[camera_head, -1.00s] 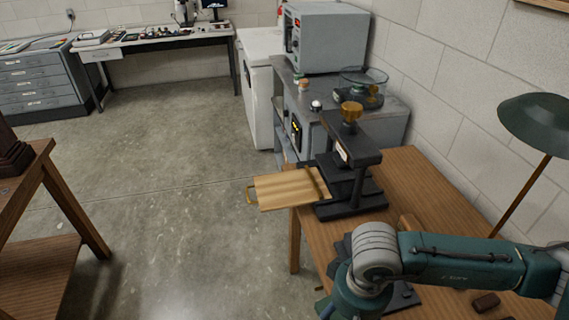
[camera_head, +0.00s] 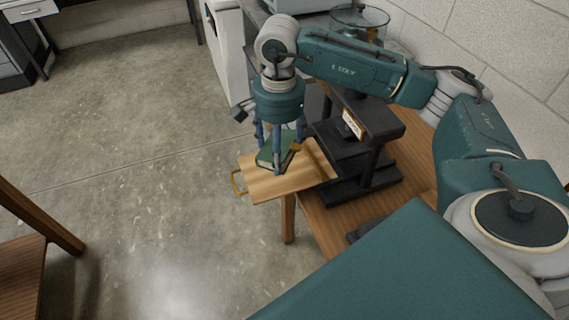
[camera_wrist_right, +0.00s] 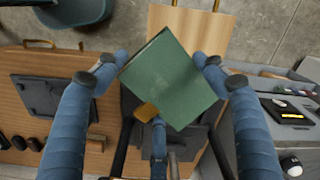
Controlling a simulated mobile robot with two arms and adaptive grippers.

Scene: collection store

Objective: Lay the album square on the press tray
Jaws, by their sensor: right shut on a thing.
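The album is a small green book (camera_head: 268,153), held by my right gripper (camera_head: 276,162) over the press tray. The tray (camera_head: 262,189) is a pale wooden board with a brass handle, sticking out of the dark press (camera_head: 362,135) past the table edge. In the right wrist view the album (camera_wrist_right: 172,82) sits between the fingers, turned at an angle to the tray (camera_wrist_right: 190,24). An ochre piece (camera_wrist_right: 147,112) shows at its lower edge. I cannot tell whether the album touches the tray. My left gripper is out of view.
The press stands on a wooden table (camera_head: 320,213) at its edge. The wrist view shows a dark flat plate (camera_wrist_right: 50,98) and several small brown pieces on the table. A grey bench with a glass-dish instrument (camera_head: 358,18) stands behind. Open floor lies left of the tray.

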